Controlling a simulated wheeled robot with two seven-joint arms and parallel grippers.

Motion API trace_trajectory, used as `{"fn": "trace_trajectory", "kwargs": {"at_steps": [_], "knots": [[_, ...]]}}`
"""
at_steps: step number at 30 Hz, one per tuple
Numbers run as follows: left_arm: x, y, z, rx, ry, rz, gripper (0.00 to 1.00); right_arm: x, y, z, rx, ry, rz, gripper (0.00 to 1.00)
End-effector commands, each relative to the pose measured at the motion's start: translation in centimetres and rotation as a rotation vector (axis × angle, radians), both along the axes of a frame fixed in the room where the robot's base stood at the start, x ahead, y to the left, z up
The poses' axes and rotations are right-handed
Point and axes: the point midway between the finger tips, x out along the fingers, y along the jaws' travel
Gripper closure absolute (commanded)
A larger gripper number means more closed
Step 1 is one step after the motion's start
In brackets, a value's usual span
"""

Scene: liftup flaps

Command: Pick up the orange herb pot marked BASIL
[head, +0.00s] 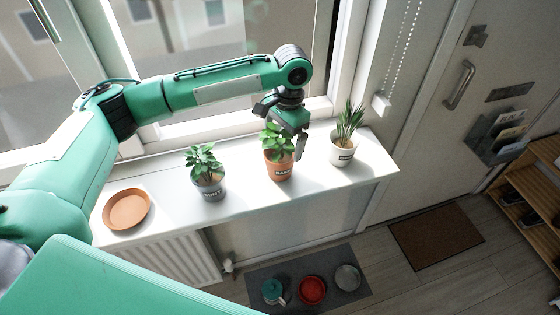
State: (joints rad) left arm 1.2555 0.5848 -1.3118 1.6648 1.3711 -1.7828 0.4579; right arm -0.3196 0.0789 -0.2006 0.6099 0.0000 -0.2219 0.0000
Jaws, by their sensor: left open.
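The orange herb pot marked BASIL (279,168) stands upright on the white window sill (240,204), with a leafy green plant (273,139) in it. My left gripper (285,139) is over the plant from above and behind, its jaws open. One finger reaches down at the right side of the leaves, near the pot's rim; the other finger is partly hidden by the leaves. I cannot tell whether the fingers touch the plant or pot. My right gripper is out of view.
A grey pot with mint-like leaves (209,188) stands left of the basil, and a white pot with thin upright leaves (342,154) stands right. An empty terracotta saucer (127,209) lies at the sill's left end. A bead chain (404,45) hangs by the window. Bowls lie on a floor mat (330,268) below.

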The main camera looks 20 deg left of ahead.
Motion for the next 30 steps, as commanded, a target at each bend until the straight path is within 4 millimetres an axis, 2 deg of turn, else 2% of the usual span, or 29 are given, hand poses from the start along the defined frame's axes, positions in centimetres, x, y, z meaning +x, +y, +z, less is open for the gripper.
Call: {"fn": "trace_trajectory", "kwargs": {"at_steps": [6, 9, 16, 24, 30], "knots": [[-0.4, 0.2, -1.4, 0.001, 0.0, 0.0, 0.03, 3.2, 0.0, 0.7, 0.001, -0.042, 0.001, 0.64], [-1.1, 0.3, -2.6, 0.001, 0.002, 0.0, 0.03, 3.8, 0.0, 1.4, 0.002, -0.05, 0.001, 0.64], [-1.7, 0.5, -5.5, 0.001, 0.0, -0.001, 0.03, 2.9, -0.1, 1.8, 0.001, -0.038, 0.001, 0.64], [-1.7, 0.5, -5.9, 0.0, -0.001, -0.001, 0.03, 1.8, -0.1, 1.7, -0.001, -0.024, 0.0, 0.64], [-1.7, 0.5, -5.9, 0.0, -0.001, -0.001, 0.42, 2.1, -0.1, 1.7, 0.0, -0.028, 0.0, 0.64]]}}
